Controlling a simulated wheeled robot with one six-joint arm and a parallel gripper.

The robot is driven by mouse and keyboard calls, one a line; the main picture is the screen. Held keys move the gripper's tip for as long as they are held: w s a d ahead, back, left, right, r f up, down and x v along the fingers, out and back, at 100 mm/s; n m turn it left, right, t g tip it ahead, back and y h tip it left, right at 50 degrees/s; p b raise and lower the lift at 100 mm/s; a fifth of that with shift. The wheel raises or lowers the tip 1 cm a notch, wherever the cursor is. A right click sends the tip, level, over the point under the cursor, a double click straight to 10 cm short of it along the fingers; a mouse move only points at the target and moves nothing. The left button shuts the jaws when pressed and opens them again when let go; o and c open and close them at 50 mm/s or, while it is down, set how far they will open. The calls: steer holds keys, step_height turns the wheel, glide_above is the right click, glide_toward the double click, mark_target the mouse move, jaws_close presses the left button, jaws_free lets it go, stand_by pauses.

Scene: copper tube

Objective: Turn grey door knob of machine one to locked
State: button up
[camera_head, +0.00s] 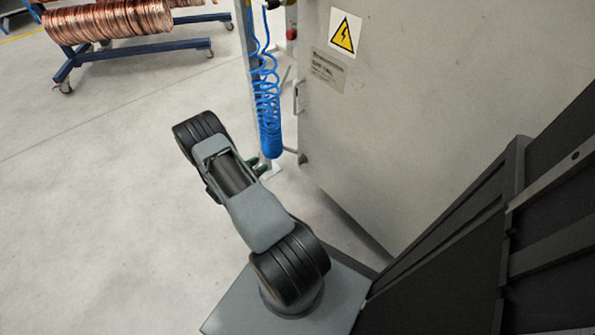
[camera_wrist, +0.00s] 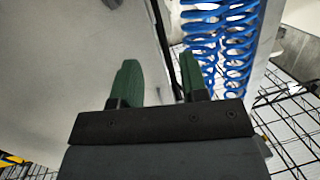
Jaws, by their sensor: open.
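A large light-grey cabinet (camera_head: 420,110) with a yellow warning sign (camera_head: 343,36) fills the right of the head view. A slim grey handle (camera_head: 297,97) shows at its left edge; I cannot tell whether it is the door knob or its lock position. My gripper (camera_wrist: 160,82) has two green fingers, apart and with nothing between them. In the wrist view its left finger lies in front of the pale panel (camera_wrist: 90,50) and its right finger in front of the blue hose. In the head view the gripper is mostly hidden behind my arm, with green fingers showing near the cabinet's lower left edge.
A coiled blue hose (camera_head: 267,105) hangs on a post beside the cabinet's left edge, close to my gripper. It also shows in the wrist view (camera_wrist: 220,40). A blue wheeled rack with copper coils (camera_head: 110,20) stands at the back left. The floor at left is clear.

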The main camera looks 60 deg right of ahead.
mark_target(299, 159)
steer(key=s+d+f+m+g+h+b, duration=0.1)
steer(key=s+f+g+b, duration=0.15)
steer(key=s+f, duration=0.25)
steer(key=shift+g, duration=0.25)
steer(key=x, duration=0.4)
steer(key=b+x, duration=0.1)
steer(key=x, duration=0.3)
steer(key=b+x, duration=0.1)
steer(key=x, duration=0.3)
steer(key=shift+s+d+r, duration=0.3)
jaws_close()
